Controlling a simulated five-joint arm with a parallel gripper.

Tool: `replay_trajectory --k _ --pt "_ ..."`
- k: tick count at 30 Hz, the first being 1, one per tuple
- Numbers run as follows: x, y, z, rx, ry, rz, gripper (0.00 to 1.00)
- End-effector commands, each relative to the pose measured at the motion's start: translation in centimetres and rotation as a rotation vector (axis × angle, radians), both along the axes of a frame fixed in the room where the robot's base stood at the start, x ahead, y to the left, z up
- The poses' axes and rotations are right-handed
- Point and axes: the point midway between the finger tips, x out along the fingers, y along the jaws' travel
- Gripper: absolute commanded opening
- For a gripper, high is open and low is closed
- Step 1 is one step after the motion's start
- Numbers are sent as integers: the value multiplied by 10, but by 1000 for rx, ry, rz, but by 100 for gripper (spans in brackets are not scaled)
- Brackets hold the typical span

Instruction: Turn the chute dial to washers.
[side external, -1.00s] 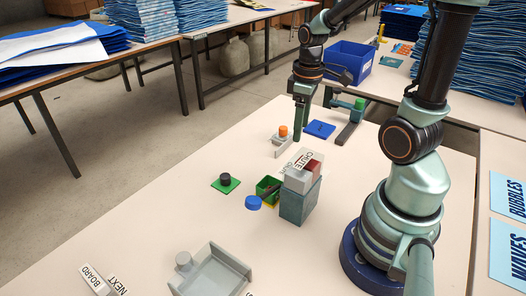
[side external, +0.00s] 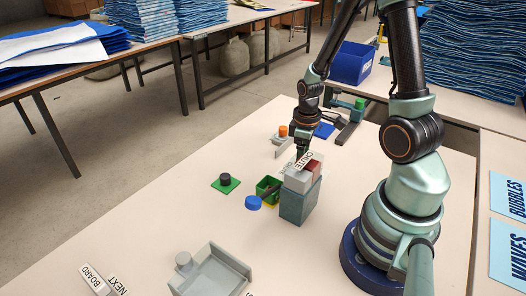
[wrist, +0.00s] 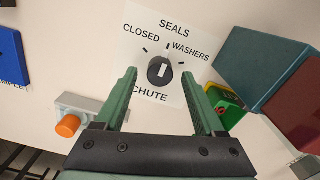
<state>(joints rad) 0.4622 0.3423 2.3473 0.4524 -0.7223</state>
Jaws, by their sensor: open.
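The chute dial (wrist: 160,71) is a dark round knob with a white pointer mark, on a white plate (wrist: 143,37) lettered CLOSED, SEALS, WASHERS and CHUTE. The pointer looks nearly upright in the wrist view, roughly towards SEALS. My gripper (wrist: 159,80) is open, with one green finger on each side of the dial and a gap on both sides. Nothing is held. Whether the fingertips are down at knob height is hard to tell. In the side view my gripper (side external: 302,152) is just behind the grey and teal box, and the knob is hidden.
The teal box (side external: 298,206), with grey and dark red parts on top, stands close to the plate. A green bin (side external: 268,188) is beside it. An orange-capped grey fixture (wrist: 68,125) and a blue piece (wrist: 12,58) are left in the wrist view.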

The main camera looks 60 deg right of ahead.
Motion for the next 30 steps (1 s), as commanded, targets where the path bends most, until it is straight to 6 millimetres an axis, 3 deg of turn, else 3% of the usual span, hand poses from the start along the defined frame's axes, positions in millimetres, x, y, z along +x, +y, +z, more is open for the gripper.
replay_trajectory --k 6,15,17,21,30 --pt "0 0 -12 0 0 0 71" --pt "0 0 -13 -1 -1 0 71" --pt "0 0 -13 -1 -1 0 52" --pt "0 0 -13 -1 -1 0 0" --pt "0 0 -13 0 -1 -23 0"
